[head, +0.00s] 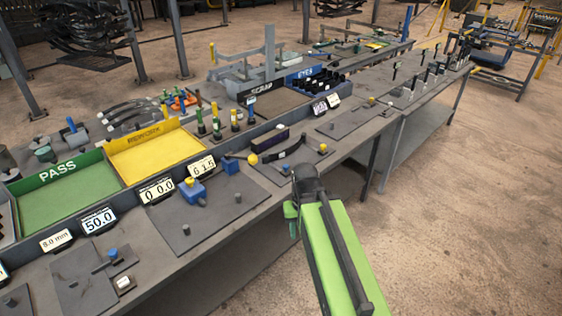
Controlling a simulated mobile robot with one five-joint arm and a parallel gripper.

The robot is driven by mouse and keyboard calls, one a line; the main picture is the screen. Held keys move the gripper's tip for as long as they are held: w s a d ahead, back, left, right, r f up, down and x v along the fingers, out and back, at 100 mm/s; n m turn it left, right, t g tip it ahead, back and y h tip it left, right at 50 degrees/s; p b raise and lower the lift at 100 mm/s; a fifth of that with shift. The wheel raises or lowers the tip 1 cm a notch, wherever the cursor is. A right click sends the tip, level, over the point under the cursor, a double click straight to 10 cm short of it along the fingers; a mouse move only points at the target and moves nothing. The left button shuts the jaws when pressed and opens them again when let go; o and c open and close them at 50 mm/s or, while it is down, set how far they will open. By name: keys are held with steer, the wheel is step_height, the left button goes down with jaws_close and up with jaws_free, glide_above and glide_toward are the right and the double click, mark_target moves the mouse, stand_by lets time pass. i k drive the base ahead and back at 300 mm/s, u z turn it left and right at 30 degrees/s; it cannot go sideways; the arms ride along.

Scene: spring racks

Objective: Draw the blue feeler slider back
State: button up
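A blue block with a small knob on top (193,190) sits on a grey plate (215,222) on the bench, left of centre; it looks like the blue feeler slider. A short grey post stands on either side of it on the plate. A smaller blue knob (112,252) is on another fixture at the lower left. My gripper (293,222) hangs at the end of my green arm, right of the blue block and apart from it, by the bench's front edge. Its fingers are small and partly hidden by my arm, so their opening is unclear.
Displays reading 50.0 (98,221) and 0 0.0 (158,190) stand behind the plate. Green PASS (70,190) and yellow REWORK (155,153) trays lie farther back. A curved black gauge with a yellow ball (252,159) is near my gripper. Open floor lies right.

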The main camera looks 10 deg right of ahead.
mark_target(286, 173)
steer(key=i, duration=0.9)
steer(key=z, duration=0.05)
